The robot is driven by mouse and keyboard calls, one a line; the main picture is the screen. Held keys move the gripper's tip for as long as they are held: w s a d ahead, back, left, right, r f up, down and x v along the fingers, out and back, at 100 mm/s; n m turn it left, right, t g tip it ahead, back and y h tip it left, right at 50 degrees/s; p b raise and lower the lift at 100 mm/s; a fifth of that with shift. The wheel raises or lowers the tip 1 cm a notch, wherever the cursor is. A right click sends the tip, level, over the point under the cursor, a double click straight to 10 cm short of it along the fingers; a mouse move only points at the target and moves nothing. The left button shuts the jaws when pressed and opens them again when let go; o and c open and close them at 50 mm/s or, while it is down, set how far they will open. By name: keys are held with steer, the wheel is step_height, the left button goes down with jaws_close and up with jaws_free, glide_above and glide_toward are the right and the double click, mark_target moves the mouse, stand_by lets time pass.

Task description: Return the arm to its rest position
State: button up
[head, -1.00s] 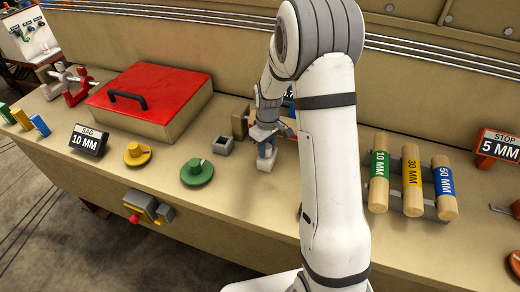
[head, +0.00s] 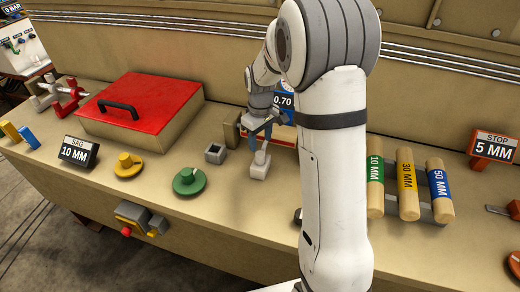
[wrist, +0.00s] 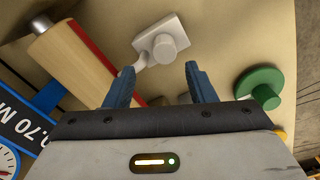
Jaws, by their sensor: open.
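My arm stands large in the middle of the head view. My gripper (head: 258,127) is above the bench, just behind a small white block with a round knob (head: 260,164). In the wrist view my gripper (wrist: 160,80) shows two blue fingers wide apart with nothing between them. The white knob piece (wrist: 160,45) lies beyond the fingertips, apart from them. Part of the gripper's surroundings is hidden behind my arm in the head view.
A red-lidded box (head: 140,103), a yellow knob (head: 128,165), a green knob (head: 189,181) and a small grey socket (head: 215,153) stand to the left. Labelled rollers (head: 408,185) and a stop sign (head: 492,148) stand to the right. A 0.70 gauge (head: 284,101) is behind.

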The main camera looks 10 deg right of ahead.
steer(key=shift+r, duration=0.65)
steer(key=shift+s+r, duration=0.1)
steer(key=s+r+m+t, duration=0.1)
steer(key=s+r+m, duration=0.2)
steer(key=s, duration=1)
steer(key=s+r+m+t, duration=0.2)
steer(key=s+r, duration=0.6)
steer(key=s, duration=0.4)
steer(key=shift+s+a+r+m, duration=0.3)
steer(key=shift+s+m, duration=0.1)
steer(key=shift+m, duration=0.4)
steer(key=shift+c, duration=0.5)
